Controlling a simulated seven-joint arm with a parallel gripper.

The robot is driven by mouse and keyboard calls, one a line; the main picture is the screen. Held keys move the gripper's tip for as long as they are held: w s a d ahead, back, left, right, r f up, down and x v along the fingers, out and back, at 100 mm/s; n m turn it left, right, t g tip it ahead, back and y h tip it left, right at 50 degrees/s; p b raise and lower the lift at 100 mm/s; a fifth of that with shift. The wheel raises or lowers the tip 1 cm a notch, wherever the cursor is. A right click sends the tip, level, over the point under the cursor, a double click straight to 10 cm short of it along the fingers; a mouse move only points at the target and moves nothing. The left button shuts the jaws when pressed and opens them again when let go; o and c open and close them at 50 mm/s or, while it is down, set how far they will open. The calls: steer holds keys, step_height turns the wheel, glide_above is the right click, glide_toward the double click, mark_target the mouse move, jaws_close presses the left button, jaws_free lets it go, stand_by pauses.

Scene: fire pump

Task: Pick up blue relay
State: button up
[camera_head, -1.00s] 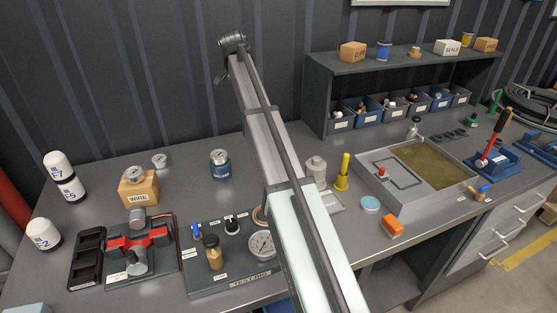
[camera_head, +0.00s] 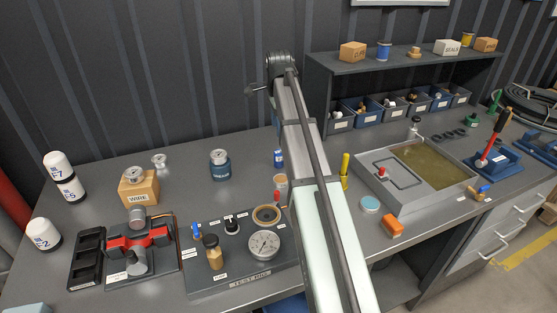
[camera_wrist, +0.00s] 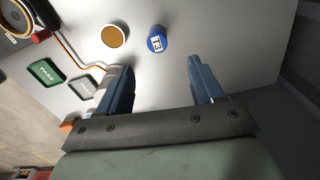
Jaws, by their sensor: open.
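The blue relay (camera_wrist: 157,40) is a small blue cylinder with a white label on its top in the wrist view. It also shows in the head view (camera_head: 278,158), upright on the bench just left of my arm. My gripper (camera_wrist: 161,66) is open and empty in the wrist view. Its two blue-grey fingers are wide apart, and the relay appears beyond the fingertips, roughly in line with the gap between them. No finger touches it. In the head view I cannot make out the fingers.
A round tan-topped jar (camera_wrist: 115,36) stands left of the relay. A green plate (camera_wrist: 45,73) and a grey plate (camera_wrist: 82,87) lie farther left. The test rig (camera_head: 238,275) is in front of the relay in the head view. Bare bench lies right of the relay in the wrist view.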

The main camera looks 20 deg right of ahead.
mark_target(278, 152)
steer(key=shift+m, duration=0.3)
step_height(278, 152, down, 9)
steer(key=shift+r, duration=0.2)
steer(key=shift+s+a+f, duration=0.1)
steer(key=shift+s+f, duration=0.05)
steer(key=shift+f, duration=1.15)
steer(key=shift+s+f, duration=0.1)
steer(key=shift+f, duration=1.2)
steer(key=c, duration=1.1)
steer(key=shift+r, duration=0.1)
steer(key=shift+c, duration=0.2)
